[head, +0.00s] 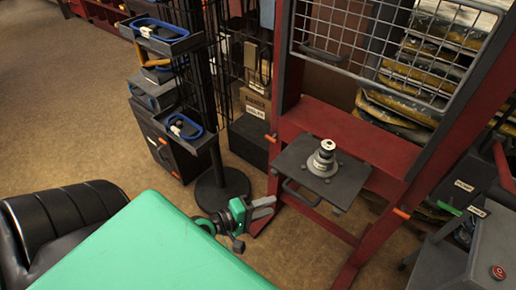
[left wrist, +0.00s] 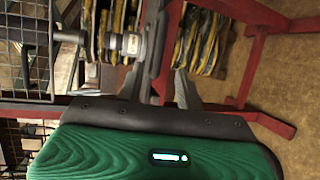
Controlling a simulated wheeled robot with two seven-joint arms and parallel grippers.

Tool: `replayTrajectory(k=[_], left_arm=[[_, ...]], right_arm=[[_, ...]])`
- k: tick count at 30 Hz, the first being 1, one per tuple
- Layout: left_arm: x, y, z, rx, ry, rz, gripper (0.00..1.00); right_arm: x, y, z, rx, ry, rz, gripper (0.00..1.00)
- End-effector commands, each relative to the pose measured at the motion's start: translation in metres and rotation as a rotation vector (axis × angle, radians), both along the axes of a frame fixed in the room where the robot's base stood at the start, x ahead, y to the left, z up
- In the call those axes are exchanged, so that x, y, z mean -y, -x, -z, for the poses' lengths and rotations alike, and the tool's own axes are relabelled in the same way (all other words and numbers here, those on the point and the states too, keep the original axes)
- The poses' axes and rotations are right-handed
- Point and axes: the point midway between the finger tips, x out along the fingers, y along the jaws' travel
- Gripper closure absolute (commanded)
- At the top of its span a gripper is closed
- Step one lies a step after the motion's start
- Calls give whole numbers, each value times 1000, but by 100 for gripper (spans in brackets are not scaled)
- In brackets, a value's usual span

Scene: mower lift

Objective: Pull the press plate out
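The press plate (head: 341,181) is a dark flat plate in the red press frame, with a handle (head: 299,196) along its front edge. A stepped grey metal part (head: 322,160) stands upright on it. The plate shows there nearly edge-on (left wrist: 155,45), beyond the fingers, with the metal part (left wrist: 127,43) sticking out to the left. My right gripper is not seen.
The red press frame (head: 362,150) has a wire mesh guard (head: 385,45) above the plate. A black stand (head: 222,188) with tool trays is at left. A grey cart (head: 455,250) stands at right.

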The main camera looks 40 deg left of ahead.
Motion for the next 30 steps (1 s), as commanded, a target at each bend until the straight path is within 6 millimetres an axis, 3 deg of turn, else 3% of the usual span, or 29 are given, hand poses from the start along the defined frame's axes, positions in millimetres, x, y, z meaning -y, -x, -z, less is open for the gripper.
replayTrajectory(k=[9, 26, 30], left_arm=[[-9, 20, -4, -1, 0, 1, 64], [-10, 21, -4, -1, 0, 0, 64], [-15, 19, 12, -10, -38, -8, 64]], right_arm=[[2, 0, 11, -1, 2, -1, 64], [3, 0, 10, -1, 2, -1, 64], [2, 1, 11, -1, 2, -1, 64]])
